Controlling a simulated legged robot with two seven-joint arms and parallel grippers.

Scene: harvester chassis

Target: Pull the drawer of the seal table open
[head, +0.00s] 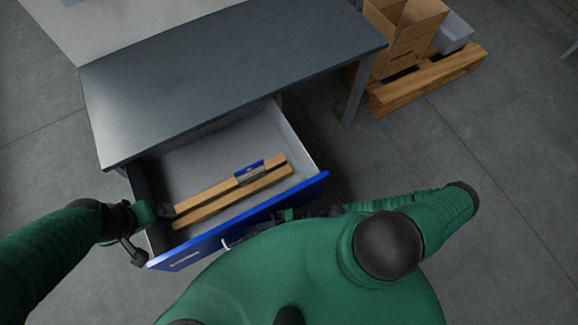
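The seal table (230,75) has a dark grey top and stands at the upper left. Its drawer is pulled well out; the blue front (315,188) faces me and the grey inside (195,160) shows. A wooden piece with a blue-and-silver part (249,171) lies in the drawer. My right gripper (287,214) is at the near side of the drawer front, right of its middle; my green body and arm hide most of it, including its grip. My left gripper (152,234) is beside the drawer's left front corner, its dark fingers apart, with nothing seen between them.
A wooden pallet (425,82) with an open cardboard box (400,35) and a grey bin (453,33) stands at the upper right. A table leg (357,92) is right of the drawer. The grey floor at right is clear.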

